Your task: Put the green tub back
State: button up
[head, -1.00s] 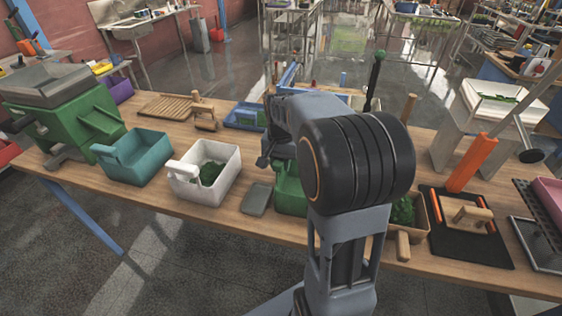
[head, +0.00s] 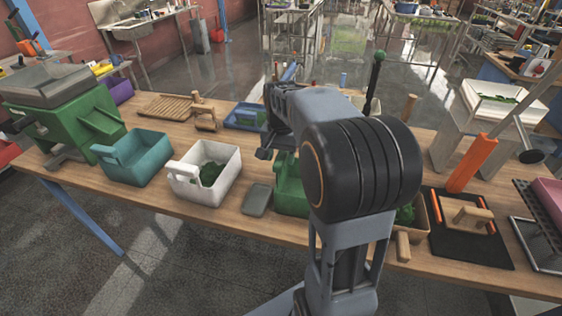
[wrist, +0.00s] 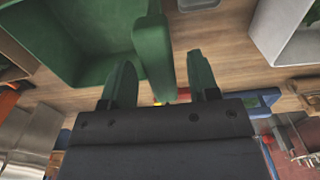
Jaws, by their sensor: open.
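The green tub (head: 289,193) stands on the bench, right of the small grey slab, partly hidden behind my arm. In the wrist view the tub (wrist: 85,35) fills the upper left, with its upright green handle (wrist: 153,50) on its right side. My gripper (wrist: 160,72) is open, one green finger on each side of the handle in the picture. I cannot tell how deep the handle sits between the fingers, and no contact shows. In the head view my gripper (head: 264,153) is small and dark above the tub's far left side. The tub's inside is mostly hidden there.
A white tub (head: 205,185) with green contents and a teal tub (head: 135,160) stand to the left. The grey slab (head: 257,199) lies between the white and green tubs. A wooden tub (head: 421,222) stands to the right. A blue tray (head: 240,117) lies behind.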

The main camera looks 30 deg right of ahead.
notch_tip(320, 180, up, 8)
jog(key=shift+r, duration=0.2)
jog(key=shift+s+a+r, duration=0.15)
jog(key=shift+s+a, duration=0.05)
jog(key=shift+a, duration=0.05)
jog(key=s+a+f+n+t, duration=0.4)
jog(key=s+a+f+n, duration=0.4)
jog(key=s, duration=0.5)
jog(key=shift+a+f+n, duration=0.35)
jog(key=shift+a+n, duration=0.15)
jog(key=shift+a, duration=0.7)
